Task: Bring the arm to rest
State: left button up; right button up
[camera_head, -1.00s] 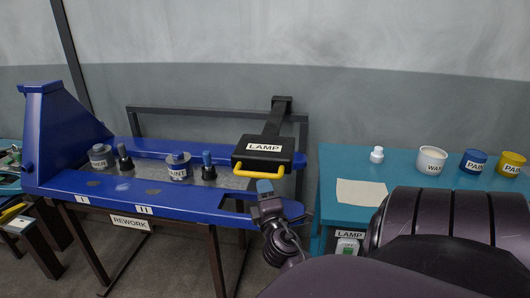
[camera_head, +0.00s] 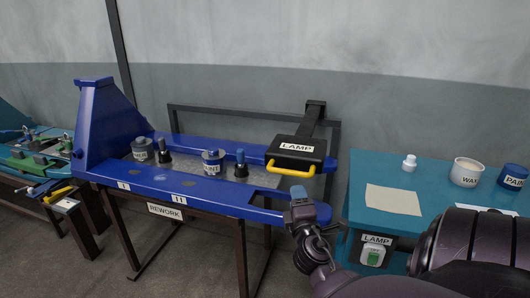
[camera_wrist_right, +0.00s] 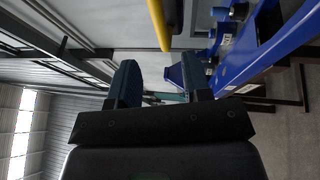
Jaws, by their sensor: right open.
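My right gripper (camera_head: 302,205) shows in the head view at the right end of the blue rework stand (camera_head: 215,194), just below the lamp's yellow handle (camera_head: 290,170). In the right wrist view its two fingers (camera_wrist_right: 157,85) stand apart with nothing between them. The yellow handle (camera_wrist_right: 159,24) shows beyond the fingertips and apart from them. The black lamp (camera_head: 304,157) hangs from its dark arm over the stand's right end. My left gripper is in neither view.
Labelled cans, one a paint can (camera_head: 213,162), and dark-handled tools stand on the rework stand. A teal table (camera_head: 440,185) at right holds a sheet (camera_head: 393,199), a small white bottle (camera_head: 409,163), a wax pot (camera_head: 466,172) and a blue paint pot (camera_head: 512,177). A green lamp switch (camera_head: 373,256) is on its front.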

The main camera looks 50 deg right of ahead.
dwell(0.3)
jog(key=w+a+f+m+y, duration=0.3)
jog(key=a+f+m+y, duration=0.45)
jog(key=a+f, duration=0.45)
jog(key=s+a+f+m+g+y, duration=0.1)
jog(key=s+a+f+g+y, duration=0.1)
jog(key=s+a+f+y, duration=0.4)
jog(key=s+a+f, duration=0.5)
jog(key=a+f, duration=0.1)
jog(key=a, duration=0.2)
jog(key=shift+a+f+g+y, duration=0.2)
jog(key=shift+g+y, duration=0.1)
jog(key=shift+y, duration=0.05)
jog(key=shift+d, duration=0.1)
